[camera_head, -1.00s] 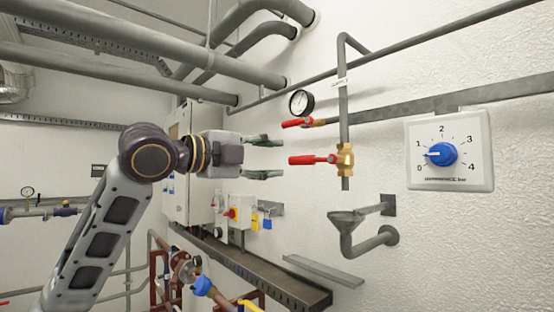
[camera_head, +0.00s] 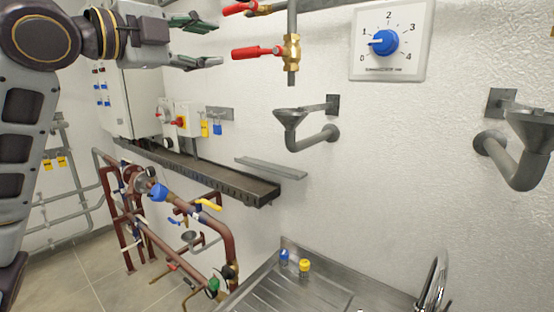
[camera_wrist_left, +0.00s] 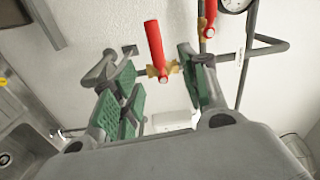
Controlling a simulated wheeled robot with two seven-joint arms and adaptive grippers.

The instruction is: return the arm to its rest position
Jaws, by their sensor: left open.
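My left arm (camera_head: 18,150) comes in along the left edge of the head view. Its gripper (camera_head: 197,42) is near the top, pointing right, with its green-padded fingers apart and nothing between them. A brass valve with a red lever (camera_head: 258,52) is to the right of the fingertips, apart from them in the head view. In the left wrist view the open fingers (camera_wrist_left: 160,85) frame the same red lever (camera_wrist_left: 155,48), which shows beyond them. My right gripper is in neither view.
A wall panel with a blue dial (camera_head: 383,42) is at the upper right. Grey drain funnels (camera_head: 292,118) stick out from the wall. A dark cable tray (camera_head: 200,172), red-brown pipes (camera_head: 170,245) and a steel sink (camera_head: 265,290) lie lower.

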